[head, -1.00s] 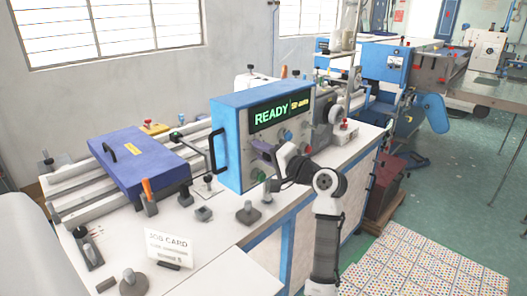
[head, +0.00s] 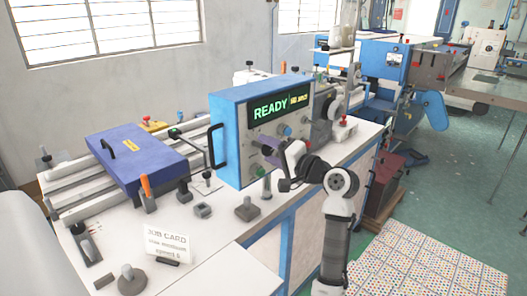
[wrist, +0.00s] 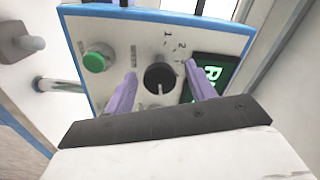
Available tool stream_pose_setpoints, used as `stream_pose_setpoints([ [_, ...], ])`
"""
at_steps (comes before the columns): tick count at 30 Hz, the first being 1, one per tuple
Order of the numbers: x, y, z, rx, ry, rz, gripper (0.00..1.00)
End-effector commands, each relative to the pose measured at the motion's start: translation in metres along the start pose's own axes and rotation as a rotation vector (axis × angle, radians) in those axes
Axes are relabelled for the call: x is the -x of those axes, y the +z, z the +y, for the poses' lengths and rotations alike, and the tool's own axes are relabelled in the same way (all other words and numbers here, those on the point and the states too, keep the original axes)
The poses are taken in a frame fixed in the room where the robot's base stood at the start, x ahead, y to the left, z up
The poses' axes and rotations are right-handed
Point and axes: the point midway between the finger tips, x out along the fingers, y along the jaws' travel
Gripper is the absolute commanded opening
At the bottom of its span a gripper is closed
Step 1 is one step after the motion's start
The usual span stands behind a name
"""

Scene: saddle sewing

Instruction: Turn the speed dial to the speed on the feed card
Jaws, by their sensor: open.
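The speed dial (wrist: 160,78) is a round black knob with a pale mark near its lower edge in the wrist view. The digits 1 and 2 show beside it; other markings are hidden or too small to read. My gripper (wrist: 160,72) is open, with one purple finger on each side of the dial; I cannot tell whether they touch it. In the head view my gripper (head: 275,154) is at the front of the blue control box (head: 228,145) and hides part of the panel. The white job card (head: 168,245) stands at the bench front; its speed line is blurred.
A lit display (head: 280,107) reads READY, with blurred yellow text beside it. A green button (wrist: 95,62) is left of the dial in the wrist view. A blue case (head: 143,155) and several small fixtures stand left of the box.

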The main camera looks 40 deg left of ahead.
Motion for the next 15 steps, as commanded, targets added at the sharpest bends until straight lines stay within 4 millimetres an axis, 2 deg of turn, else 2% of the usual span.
stream_pose_setpoints([
  [3,0.03,0.001,0.005,0.003,0.0,0.004,0.55],
  [9,0.074,0.0,0.004,0.001,0.001,0.004,0.55],
  [15,0.102,0.0,0.002,0.0,0.0,0.002,0.55],
])
